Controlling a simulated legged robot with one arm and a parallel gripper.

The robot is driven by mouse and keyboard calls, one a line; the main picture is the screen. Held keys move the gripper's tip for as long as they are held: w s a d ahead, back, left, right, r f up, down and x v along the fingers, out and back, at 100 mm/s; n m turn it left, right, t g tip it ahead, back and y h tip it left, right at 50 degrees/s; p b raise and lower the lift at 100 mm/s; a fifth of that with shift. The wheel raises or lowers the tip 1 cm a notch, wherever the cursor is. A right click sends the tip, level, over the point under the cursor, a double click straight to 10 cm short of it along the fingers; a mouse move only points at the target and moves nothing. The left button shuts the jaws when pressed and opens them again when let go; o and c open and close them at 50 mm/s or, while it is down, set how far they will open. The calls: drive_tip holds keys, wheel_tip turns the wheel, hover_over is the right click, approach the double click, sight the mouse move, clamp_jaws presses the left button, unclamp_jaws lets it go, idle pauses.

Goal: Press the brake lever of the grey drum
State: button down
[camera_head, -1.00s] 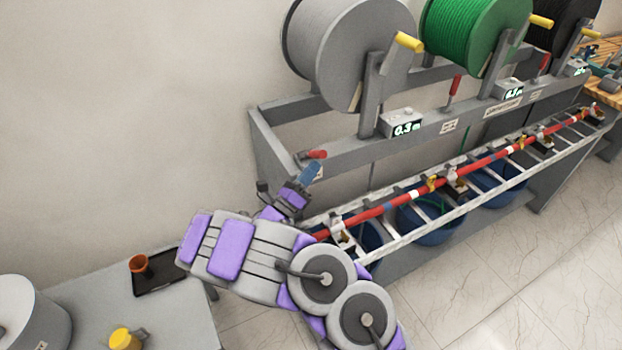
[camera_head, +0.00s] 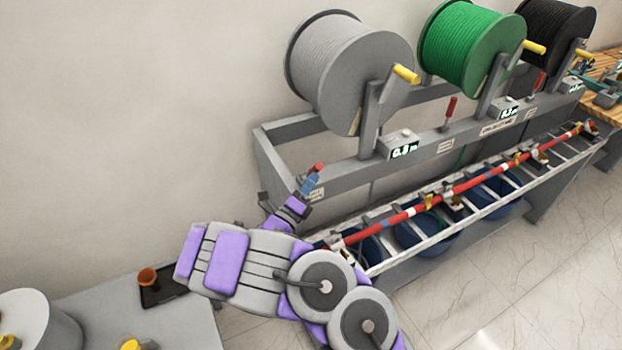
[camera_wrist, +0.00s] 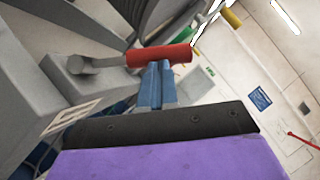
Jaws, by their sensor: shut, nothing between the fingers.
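The grey drum (camera_head: 345,65) stands on the rack at the left end of the row, with a yellow crank handle. Its brake lever has a red handle (camera_head: 319,167), low at the left end of the rack beam. In the wrist view the red handle (camera_wrist: 160,55) lies across the picture on a grey arm that runs to the left. My gripper (camera_head: 311,182) is at the lever with its blue fingers shut and empty. In the wrist view the fingertips (camera_wrist: 155,82) meet the handle's lower edge; I cannot tell whether they touch. In the head view they partly hide the lever.
A green drum (camera_head: 472,48) and a black drum (camera_head: 555,35) stand further right. The green drum's red lever (camera_head: 450,108) is upright. A ladder-like tray (camera_head: 375,262) with a red rod runs below the rack. A side table (camera_head: 195,320) is at lower left.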

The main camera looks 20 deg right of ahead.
drive_tip(key=shift+w+r+n+y+p, duration=0.35)
drive_tip(key=shift+r+n+p, duration=0.2)
drive_tip(key=shift+p, duration=0.1)
drive_tip(key=shift+w+r+n+y+p, duration=0.2)
drive_tip(key=shift+r+n+y+p, duration=0.2)
drive_tip(key=shift+r+p, duration=0.2)
drive_tip(key=shift+w+r+n+y+p, duration=0.25)
drive_tip(key=shift+w+n+y+p, duration=0.1)
drive_tip(key=shift+w+n+p, duration=0.35)
drive_tip(key=shift+w+r+n+y+p, duration=0.3)
drive_tip(key=shift+w+n+p, duration=0.25)
drive_tip(key=shift+p, duration=0.25)
drive_tip(key=shift+w+r+n+y+p, duration=0.2)
drive_tip(key=shift+w+n+y+p, duration=0.2)
drive_tip(key=shift+w+n+p, duration=0.3)
drive_tip(key=shift+g, duration=0.3)
